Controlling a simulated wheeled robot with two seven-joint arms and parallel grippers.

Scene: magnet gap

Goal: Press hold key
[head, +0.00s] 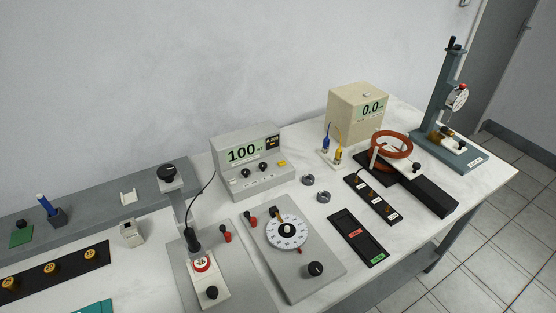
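A grey bench meter (250,165) stands near the wall at the middle of the table. Its display reads about 100, with a small dark label panel beside it. Its sloped front has two black knobs and a yellow key (281,164) at the right end. No key is legibly marked as hold, so I cannot tell for certain which one it is. A beige box meter (357,112) further right reads 0.0 and has a small pale button on top. Neither of my grippers is in view.
A grey dial box (293,257) and a probe stand (206,268) occupy the front middle. A black tray (358,238) with red and green labels, a copper-coloured coil (391,145) and a dial-gauge stand (447,105) are to the right. Two small round parts lie before the grey meter.

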